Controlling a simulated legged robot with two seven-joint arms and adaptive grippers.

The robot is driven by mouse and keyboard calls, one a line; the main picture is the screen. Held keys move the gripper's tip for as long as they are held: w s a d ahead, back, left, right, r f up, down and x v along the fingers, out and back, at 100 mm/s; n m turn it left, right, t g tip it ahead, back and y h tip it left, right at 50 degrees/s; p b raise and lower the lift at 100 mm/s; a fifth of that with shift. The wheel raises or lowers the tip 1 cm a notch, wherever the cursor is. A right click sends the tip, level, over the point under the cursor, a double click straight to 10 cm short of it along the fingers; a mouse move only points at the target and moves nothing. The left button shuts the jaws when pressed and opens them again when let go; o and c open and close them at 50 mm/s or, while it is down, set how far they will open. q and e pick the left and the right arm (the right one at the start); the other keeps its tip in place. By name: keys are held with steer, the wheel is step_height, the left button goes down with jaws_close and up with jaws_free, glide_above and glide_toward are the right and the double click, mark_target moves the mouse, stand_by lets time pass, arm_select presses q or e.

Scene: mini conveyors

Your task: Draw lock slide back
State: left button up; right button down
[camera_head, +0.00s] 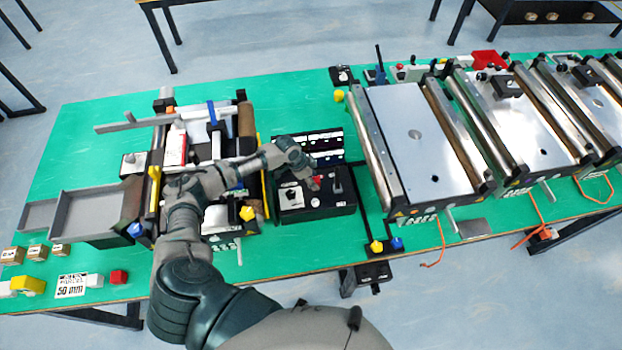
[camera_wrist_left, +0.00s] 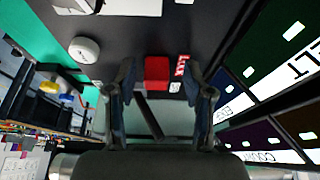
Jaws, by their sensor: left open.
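A black control box (camera_head: 320,201) stands on the green table near the middle in the head view. A small red block (camera_head: 315,183) sits on its top; it also shows in the left wrist view (camera_wrist_left: 157,72), beside a red label too small to read surely. This looks like the lock slide, but I cannot be certain. My left gripper (camera_head: 306,177) is over the box. In the left wrist view its two fingers (camera_wrist_left: 162,92) are open, one on each side of the red block. I cannot tell whether they touch it. My right gripper is not in view.
A white knob (camera_wrist_left: 84,49) lies left of the red block in the wrist view. A dark panel with labels (camera_head: 322,141) lies behind the box. A conveyor with steel rollers (camera_head: 415,140) stands to the right, and a machine with grey trays (camera_head: 95,212) to the left.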

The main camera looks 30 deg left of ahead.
arm_select(q)
step_height(320, 180, up, 10)
steer(key=shift+a+f, duration=0.2)
steer(key=shift+a, duration=0.15)
steer(key=shift+d, duration=0.4)
steer(key=shift+s, duration=0.1)
